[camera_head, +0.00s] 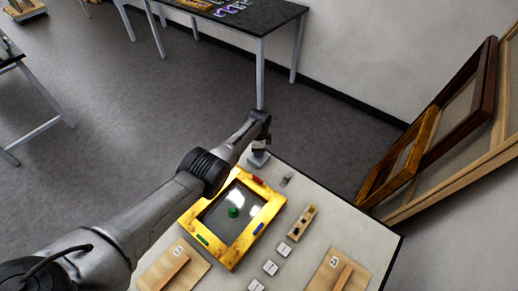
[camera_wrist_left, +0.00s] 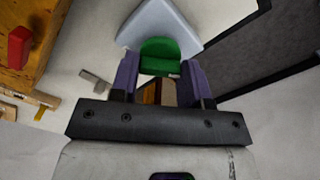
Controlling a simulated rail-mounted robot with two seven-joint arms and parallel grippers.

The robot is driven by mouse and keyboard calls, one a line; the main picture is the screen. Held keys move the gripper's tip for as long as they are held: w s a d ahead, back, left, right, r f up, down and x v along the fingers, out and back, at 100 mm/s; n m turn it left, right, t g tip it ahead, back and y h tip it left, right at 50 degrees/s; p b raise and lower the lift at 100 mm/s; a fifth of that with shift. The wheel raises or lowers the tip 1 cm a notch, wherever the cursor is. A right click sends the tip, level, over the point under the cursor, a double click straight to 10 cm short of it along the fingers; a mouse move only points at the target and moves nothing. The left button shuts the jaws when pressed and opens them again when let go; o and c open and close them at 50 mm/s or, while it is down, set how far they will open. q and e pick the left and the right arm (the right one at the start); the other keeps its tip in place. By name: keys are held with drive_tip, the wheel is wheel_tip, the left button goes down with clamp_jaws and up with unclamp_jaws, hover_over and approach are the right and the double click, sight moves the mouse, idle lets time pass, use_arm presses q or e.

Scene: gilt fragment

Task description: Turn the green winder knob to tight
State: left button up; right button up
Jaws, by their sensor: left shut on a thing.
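The green winder knob (camera_wrist_left: 160,48) shows in the left wrist view, on a pale grey wedge-like base (camera_wrist_left: 158,18). My left gripper (camera_wrist_left: 160,70) has its two purple fingers on either side of the knob and is shut on it. In the head view, my left gripper (camera_head: 260,147) reaches down at the table's far corner, over the small grey base (camera_head: 258,160). The knob is hidden there by the gripper. Which way the knob is turned cannot be told. My right gripper is not in view.
A wooden block (camera_head: 302,223), small labelled tiles (camera_head: 282,249) and wooden boards (camera_head: 325,275) lie nearer. Large frames (camera_head: 430,122) lean against the right wall.

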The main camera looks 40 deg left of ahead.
use_arm(q)
drive_tip(key=m, duration=0.4)
drive_tip(key=shift+r+m, duration=0.1)
drive_tip(key=shift+m, duration=0.2)
drive_tip(key=m+b, duration=0.1)
drive_tip(key=m, duration=0.4)
drive_tip(key=m+b, duration=0.1)
drive_tip(key=m, duration=0.4)
drive_tip(key=shift+m, duration=0.3)
drive_tip(key=m, duration=0.3)
drive_tip(key=shift+b, duration=0.3)
drive_tip(key=shift+m, duration=0.3)
drive_tip(key=o, duration=0.9)
